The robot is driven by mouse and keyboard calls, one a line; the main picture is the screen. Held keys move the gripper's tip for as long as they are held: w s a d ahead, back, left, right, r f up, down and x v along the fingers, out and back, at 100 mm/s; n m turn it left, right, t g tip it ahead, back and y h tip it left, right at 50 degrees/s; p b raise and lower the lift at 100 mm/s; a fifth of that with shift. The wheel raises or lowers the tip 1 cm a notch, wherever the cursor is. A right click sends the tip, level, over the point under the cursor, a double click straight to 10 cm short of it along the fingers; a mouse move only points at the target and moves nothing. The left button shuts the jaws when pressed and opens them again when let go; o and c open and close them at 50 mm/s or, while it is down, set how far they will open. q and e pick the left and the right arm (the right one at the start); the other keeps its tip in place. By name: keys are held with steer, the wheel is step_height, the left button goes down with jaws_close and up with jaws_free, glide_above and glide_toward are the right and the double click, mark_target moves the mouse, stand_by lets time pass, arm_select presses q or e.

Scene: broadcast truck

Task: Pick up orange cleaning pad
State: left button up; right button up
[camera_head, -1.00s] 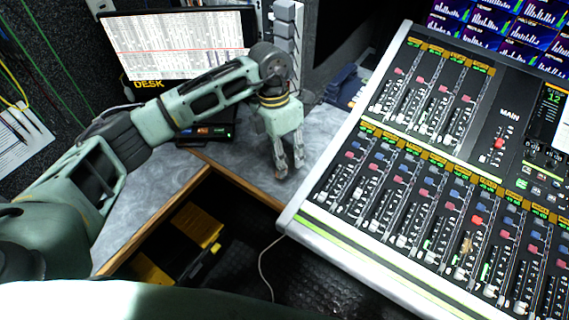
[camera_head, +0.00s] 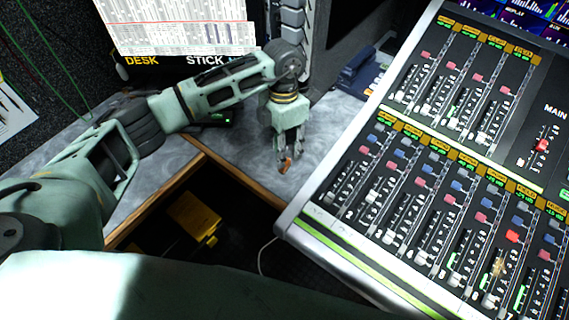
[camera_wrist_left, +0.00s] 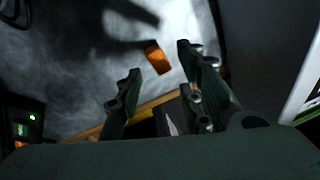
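The small orange cleaning pad (camera_head: 286,166) lies on the grey desk top, near its wooden front edge and left of the mixing console. My left gripper (camera_head: 290,157) points down at the pad, its fingertips close above it. In the left wrist view the pad (camera_wrist_left: 157,57) shows between and just beyond the two spread fingers. The left gripper is open and empty. I cannot tell whether a fingertip touches the pad. My right gripper is in neither view.
The mixing console (camera_head: 430,190) stands close on the right of the left gripper. A blue desk phone (camera_head: 362,78) sits behind it, and a monitor (camera_head: 175,28) stands at the back. Yellow items (camera_head: 194,217) lie in the dark space below the desk's wooden edge (camera_head: 240,179).

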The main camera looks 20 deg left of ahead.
arm_select(q)
step_height(320, 180, down, 5)
steer(key=shift+r+p, duration=0.15)
steer(key=shift+p, duration=0.2)
jaws_close()
